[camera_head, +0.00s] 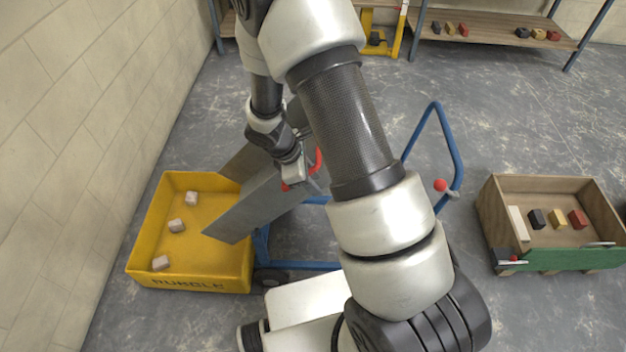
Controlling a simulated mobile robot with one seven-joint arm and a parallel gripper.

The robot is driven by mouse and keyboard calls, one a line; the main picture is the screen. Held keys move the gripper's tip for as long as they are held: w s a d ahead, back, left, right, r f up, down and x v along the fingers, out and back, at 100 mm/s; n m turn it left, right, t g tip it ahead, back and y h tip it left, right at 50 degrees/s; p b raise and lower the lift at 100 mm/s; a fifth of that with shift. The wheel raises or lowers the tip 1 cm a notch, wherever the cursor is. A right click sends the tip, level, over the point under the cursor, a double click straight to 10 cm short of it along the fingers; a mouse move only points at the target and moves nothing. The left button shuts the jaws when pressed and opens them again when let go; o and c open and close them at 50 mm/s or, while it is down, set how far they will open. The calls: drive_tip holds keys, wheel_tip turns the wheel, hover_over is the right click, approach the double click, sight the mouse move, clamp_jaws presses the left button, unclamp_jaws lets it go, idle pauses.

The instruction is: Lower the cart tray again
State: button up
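The grey cart tray (258,207) is tilted. Its lower left end reaches over the edge of the yellow rubble tub (200,271). The cart's blue frame (262,243) and blue push handle (452,140) show beside and below it, partly hidden by my arm. A red handle (319,160) on the tray shows on both sides of my gripper (300,181). My gripper is at this handle, at the tray's raised side. The fingers are too small and covered to tell whether they are closed around it.
Several pale rubble blocks (176,226) lie in the yellow tub. A red ball knob (440,185) sits by the push handle. A wooden crate with a green front (560,260) stands at right. Shelves (490,28) line the back. A wall (90,110) is close at left.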

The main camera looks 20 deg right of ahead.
clamp_jaws()
drive_tip(key=s+d+f+t+y, duration=0.1)
drive_tip(key=s+d+f+y, duration=0.1)
drive_tip(key=d+f, duration=0.6)
drive_tip(key=s+d+f+t+y+b, duration=0.1)
drive_tip(key=s+d+f+y, duration=0.2)
drive_tip(key=d+f, duration=0.5)
drive_tip(key=shift+s+d+f+m+y, duration=0.15)
drive_tip(key=shift+d+f+m+y, duration=0.2)
drive_tip(key=shift+f+y, duration=0.85)
drive_tip(key=shift+f+h, duration=0.3)
unclamp_jaws()
